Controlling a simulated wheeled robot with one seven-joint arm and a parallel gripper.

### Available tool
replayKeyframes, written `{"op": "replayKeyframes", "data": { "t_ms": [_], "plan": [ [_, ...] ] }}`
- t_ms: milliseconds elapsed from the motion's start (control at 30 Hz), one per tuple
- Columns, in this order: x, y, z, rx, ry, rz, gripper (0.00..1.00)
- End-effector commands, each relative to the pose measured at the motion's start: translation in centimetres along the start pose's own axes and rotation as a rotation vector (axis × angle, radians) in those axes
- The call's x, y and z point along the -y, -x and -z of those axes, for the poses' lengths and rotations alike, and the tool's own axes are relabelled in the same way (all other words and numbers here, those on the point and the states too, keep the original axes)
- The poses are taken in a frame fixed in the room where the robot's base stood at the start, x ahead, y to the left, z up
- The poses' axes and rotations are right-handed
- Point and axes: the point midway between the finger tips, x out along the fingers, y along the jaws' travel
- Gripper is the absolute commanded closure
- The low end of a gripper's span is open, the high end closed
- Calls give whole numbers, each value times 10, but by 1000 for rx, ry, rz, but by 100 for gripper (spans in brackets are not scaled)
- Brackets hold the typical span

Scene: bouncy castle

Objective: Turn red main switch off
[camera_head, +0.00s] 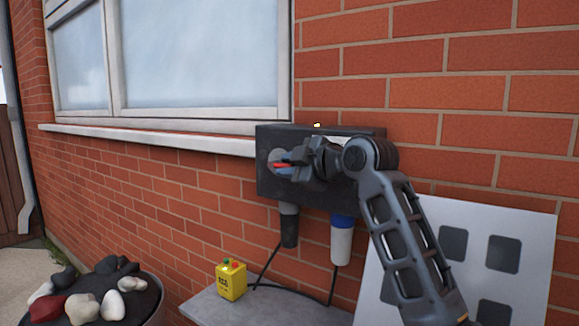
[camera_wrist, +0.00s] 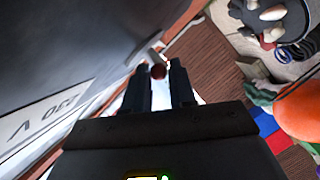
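The dark switch box (camera_head: 347,188) is fixed to the brick wall under the window's right end. The red switch (camera_head: 280,164) sits on a round grey plate on its front face. My gripper (camera_head: 292,167) is in front of the box at the switch, hiding part of the face. In the wrist view, the two fingers (camera_wrist: 160,78) stand apart, with a rounded red end (camera_wrist: 158,71) of the switch between or just beyond their tips. I cannot tell whether either finger touches it. The box face (camera_wrist: 60,50) with "230 V" lettering fills the wrist view's left.
Two plugs, a grey one (camera_head: 289,226) and a blue-white one (camera_head: 342,240), hang under the box with cables. A yellow box (camera_head: 231,281) stands on a grey ledge (camera_head: 203,307). A white panel (camera_head: 535,235) leans right. A bowl of stones (camera_head: 153,311) is lower left.

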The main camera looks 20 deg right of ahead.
Motion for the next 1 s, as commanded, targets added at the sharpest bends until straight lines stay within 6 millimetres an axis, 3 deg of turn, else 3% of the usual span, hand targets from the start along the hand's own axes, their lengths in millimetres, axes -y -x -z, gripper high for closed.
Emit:
{"op": "replayKeyframes", "data": {
  "t_ms": [267, 667, 1000],
  "plan": [
    [0, 0, 0, 0, 0, 0, 100],
    [5, -1, -3, -17, -9, -22, 100],
    [18, -4, -12, -113, -61, -149, 100]
  ]
}}
